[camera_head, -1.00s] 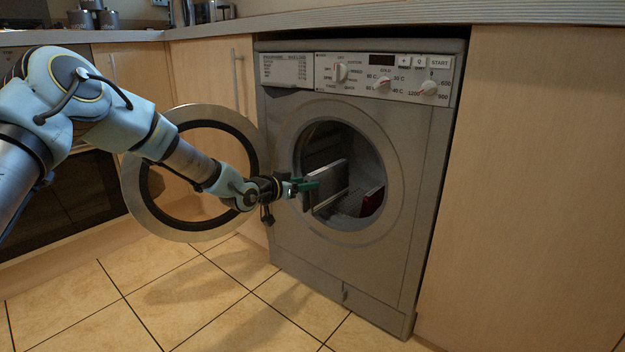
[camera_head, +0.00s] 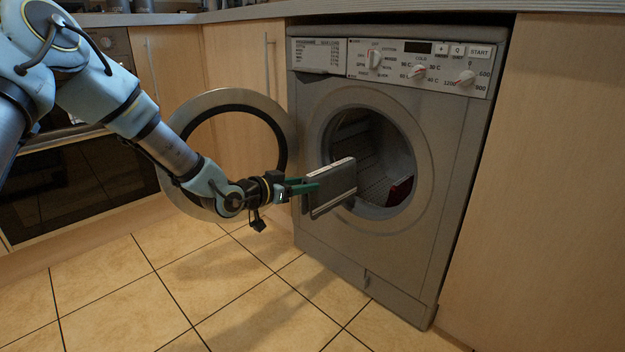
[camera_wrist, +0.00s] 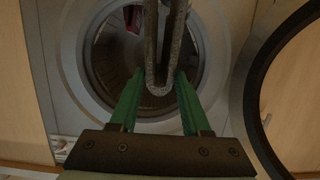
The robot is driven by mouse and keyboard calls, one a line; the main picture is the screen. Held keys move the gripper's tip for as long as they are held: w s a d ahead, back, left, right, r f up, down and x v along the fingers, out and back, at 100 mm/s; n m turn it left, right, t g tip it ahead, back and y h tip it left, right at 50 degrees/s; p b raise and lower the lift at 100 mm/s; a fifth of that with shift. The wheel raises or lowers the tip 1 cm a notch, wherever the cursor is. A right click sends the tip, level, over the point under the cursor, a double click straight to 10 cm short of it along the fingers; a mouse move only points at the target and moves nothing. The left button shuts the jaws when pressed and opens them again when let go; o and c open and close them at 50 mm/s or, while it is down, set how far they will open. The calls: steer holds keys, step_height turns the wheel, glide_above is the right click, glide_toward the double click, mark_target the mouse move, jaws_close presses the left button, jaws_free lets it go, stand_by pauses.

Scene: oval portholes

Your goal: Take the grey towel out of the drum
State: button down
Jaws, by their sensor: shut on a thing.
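The grey towel (camera_head: 331,186) is a flat folded slab, held in front of the washing machine's opening. My gripper (camera_head: 300,187) is shut on its near edge. In the wrist view the towel (camera_wrist: 159,80) stands edge-on as a narrow folded strip between the green fingers of my gripper (camera_wrist: 158,88). The drum (camera_head: 372,160) is open behind it. The towel overlaps the lower left of the opening in the head view, and I cannot tell whether its far end is still inside the rim.
A red item (camera_head: 400,191) lies in the drum at its right side. The round door (camera_head: 283,125) stands open to the left, close to my forearm; its dark ring is at the right in the wrist view (camera_wrist: 258,95). The tiled floor (camera_head: 240,300) in front is clear.

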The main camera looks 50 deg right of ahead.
steer(key=a, duration=1)
steer(key=shift+w+a+p, duration=0.3)
steer(key=shift+p, duration=0.05)
steer(key=shift+a, duration=0.1)
